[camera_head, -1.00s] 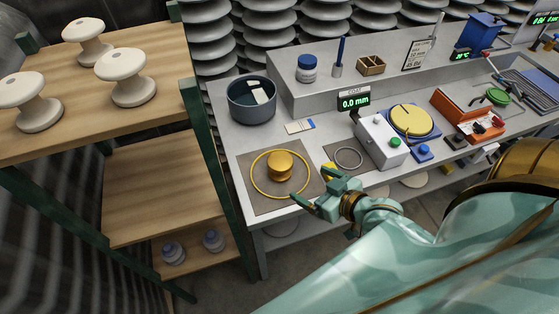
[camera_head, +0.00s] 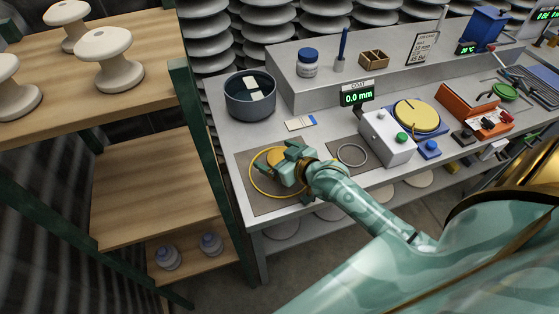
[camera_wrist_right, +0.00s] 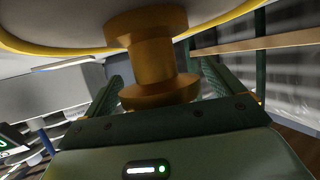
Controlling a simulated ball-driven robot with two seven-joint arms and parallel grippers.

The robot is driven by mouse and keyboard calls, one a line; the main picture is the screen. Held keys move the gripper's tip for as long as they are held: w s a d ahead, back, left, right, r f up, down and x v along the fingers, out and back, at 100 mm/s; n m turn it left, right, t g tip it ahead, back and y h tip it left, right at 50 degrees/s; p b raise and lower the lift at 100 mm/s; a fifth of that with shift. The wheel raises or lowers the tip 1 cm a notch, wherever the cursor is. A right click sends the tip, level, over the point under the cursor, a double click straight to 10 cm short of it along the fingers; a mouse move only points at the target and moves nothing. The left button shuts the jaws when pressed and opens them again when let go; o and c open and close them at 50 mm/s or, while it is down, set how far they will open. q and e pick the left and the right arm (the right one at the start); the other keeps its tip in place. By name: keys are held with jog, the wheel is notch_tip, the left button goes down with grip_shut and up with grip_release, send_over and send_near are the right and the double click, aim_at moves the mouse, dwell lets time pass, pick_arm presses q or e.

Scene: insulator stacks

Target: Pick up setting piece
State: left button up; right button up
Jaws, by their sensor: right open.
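The gold spool-shaped piece (camera_head: 276,155), which I take to be the setting piece, stands on a brown mat (camera_head: 262,206) inside a yellow ring (camera_head: 253,181). My right gripper (camera_head: 291,163) is at the piece and partly hides it and the ring in the head view. In the right wrist view the gold piece (camera_wrist_right: 153,62) stands between the two green fingers of the open right gripper (camera_wrist_right: 160,88). I cannot tell whether either finger touches it. My left gripper is not in view.
A dark bowl (camera_head: 250,106) and a small card (camera_head: 300,123) lie behind the mat. A grey ring (camera_head: 352,166) and a white control box (camera_head: 386,142) are to the right. A wooden shelf (camera_head: 150,190) with white insulators stands at the left.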

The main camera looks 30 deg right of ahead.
jog(key=shift+w, duration=0.1)
jog(key=shift+c, duration=0.3)
jog(key=c, duration=1.2)
jog(key=shift+r, duration=0.15)
jog(key=shift+c, duration=0.2)
